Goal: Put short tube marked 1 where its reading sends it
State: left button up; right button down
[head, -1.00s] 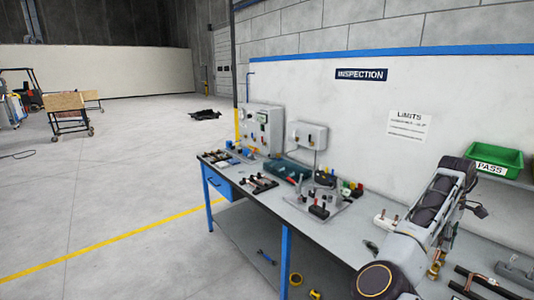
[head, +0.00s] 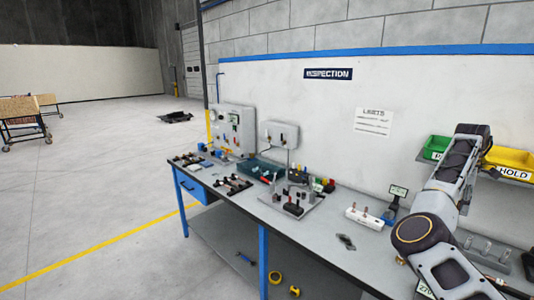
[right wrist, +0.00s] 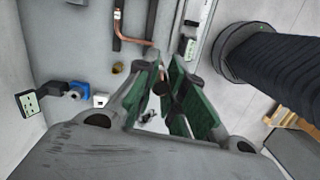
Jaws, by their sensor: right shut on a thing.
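My right gripper (right wrist: 170,75) shows in the right wrist view with its green-padded fingers closed on a small brownish copper piece (right wrist: 162,87), which looks like a short tube. No mark can be read on it, and the fingers hide part of it. In the head view my right arm reaches over the right end of the bench (head: 325,235), and its links hide most of the gripper. A small display (head: 398,191) stands by a blue device (head: 389,215); its reading is too small to tell. My left gripper is not in view.
A green bin (head: 436,147) and a yellow bin marked HOLD (head: 510,158) sit on the wall shelf. A white block (head: 364,217) holds copper pieces. A bent copper tube (right wrist: 132,40) lies nearby in the right wrist view. A limits notice (head: 373,122) hangs on the wall.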

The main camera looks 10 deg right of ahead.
jog(key=w+a+f+m, duration=0.4)
jog(key=w+f+m, duration=0.25)
jog(key=f, duration=0.55)
jog(key=w+a+m+y, duration=0.1)
jog(key=w+a+m, duration=0.35)
jog(key=a, duration=0.65)
jog(key=w+a+m+y, duration=0.1)
jog(key=w+a+m, duration=0.35)
jog(key=a, duration=0.65)
jog(key=s+a+f+n, duration=0.4)
jog(key=s+a+f, duration=0.4)
jog(key=s+a, duration=0.2)
jog(key=s+a+f+n+h+b, duration=0.1)
jog(key=s+a+f+n, duration=0.4)
jog(key=s+a+f, duration=0.3)
jog(key=shift+s+a+f, duration=0.15)
jog(key=shift+s+a, duration=1.1)
jog(key=shift+a, duration=0.25)
